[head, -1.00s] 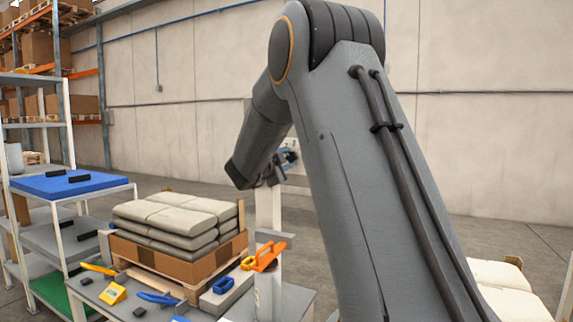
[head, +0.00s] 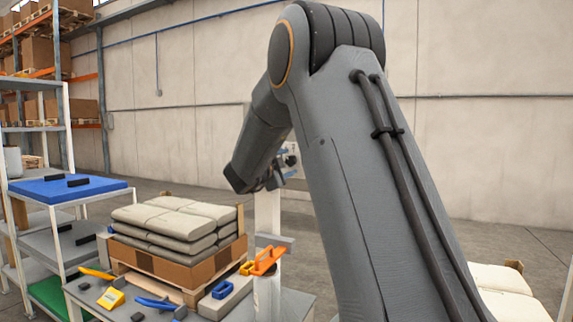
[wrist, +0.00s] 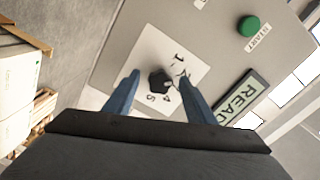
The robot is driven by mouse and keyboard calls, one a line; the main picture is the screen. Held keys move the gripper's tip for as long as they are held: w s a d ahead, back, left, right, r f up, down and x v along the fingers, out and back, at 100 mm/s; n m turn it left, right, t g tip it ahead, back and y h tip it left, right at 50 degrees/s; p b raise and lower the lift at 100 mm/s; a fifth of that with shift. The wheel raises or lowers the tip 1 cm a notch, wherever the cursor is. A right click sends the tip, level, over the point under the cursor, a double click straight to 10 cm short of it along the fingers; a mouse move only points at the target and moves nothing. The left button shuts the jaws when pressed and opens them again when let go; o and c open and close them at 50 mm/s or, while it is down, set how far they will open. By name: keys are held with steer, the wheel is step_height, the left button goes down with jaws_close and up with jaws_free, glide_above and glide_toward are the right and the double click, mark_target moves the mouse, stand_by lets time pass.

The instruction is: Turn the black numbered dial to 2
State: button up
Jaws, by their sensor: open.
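The black dial (wrist: 158,82) sits on a white numbered plate (wrist: 150,52) on a grey panel in the wrist view. The numbers 1, 4 and 5 can be read on the plate; others are hidden or unclear. I cannot tell which number the dial points at. My gripper (wrist: 159,76) is open, its two blue fingers on either side of the dial, apart from it as far as I can see. In the head view my gripper (head: 283,166) is small and partly hidden by my arm, in front of the panel on a pale post.
A green START button (wrist: 249,26) and a READY display (wrist: 241,96) are on the same panel. A pallet box with stacked sacks (head: 175,225), a table with tools and an orange-handled tool (head: 267,260) stand lower left in the head view.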

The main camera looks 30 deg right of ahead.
steer(key=v, duration=0.7)
steer(key=shift+s+a+b, duration=0.2)
steer(key=shift+a+b, duration=0.05)
steer(key=shift+b, duration=0.1)
